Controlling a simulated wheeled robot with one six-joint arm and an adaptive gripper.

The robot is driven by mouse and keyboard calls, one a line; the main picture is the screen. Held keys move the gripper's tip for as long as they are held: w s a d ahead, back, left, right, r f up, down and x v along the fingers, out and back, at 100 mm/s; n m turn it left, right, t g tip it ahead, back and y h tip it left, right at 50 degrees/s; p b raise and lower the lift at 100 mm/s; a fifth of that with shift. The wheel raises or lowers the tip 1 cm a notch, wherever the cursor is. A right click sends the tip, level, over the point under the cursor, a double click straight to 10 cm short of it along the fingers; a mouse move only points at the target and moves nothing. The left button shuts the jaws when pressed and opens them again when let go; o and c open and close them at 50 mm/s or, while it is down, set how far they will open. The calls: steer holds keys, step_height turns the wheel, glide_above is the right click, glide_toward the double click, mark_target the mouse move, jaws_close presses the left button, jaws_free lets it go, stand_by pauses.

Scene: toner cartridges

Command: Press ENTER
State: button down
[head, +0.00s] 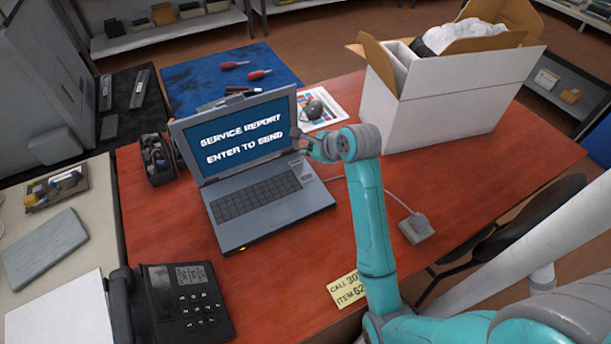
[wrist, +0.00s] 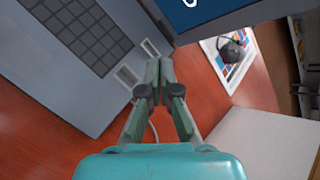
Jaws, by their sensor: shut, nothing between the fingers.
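An open grey laptop (head: 268,222) stands on the red table. Its lit screen (head: 238,140) reads "SERVICE REPORT" and "ENTER TO SEND". The dark keyboard (head: 255,199) also shows in the wrist view (wrist: 80,32). Two separate pale keys lie right of it, one nearer the screen (wrist: 150,47) and one nearer the front (wrist: 126,76); I cannot read a label on either. My gripper (head: 296,134) is shut and empty, beside the screen's lower right edge. In the wrist view its fingertips (wrist: 160,62) appear by the laptop's right edge, close to the key nearer the screen; contact is not visible.
A white box (head: 440,110) stands at the back right. A dark mouse-like object (head: 313,109) lies on a printed sheet behind my gripper. A desk phone (head: 180,300) is at front left, a yellow note (head: 345,290) at the front. The table right of the laptop is mostly clear.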

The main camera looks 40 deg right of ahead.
mark_target(308, 178)
stand_by(0.4)
steer(key=shift+f, duration=4.4)
steer(key=shift+f, duration=0.15)
steer(key=shift+f, duration=0.25)
steer(key=shift+f, duration=0.35)
steer(key=shift+r, duration=0.15)
steer(key=shift+d+r, duration=0.1)
steer(key=shift+r, duration=0.55)
steer(key=shift+r, duration=2.5)
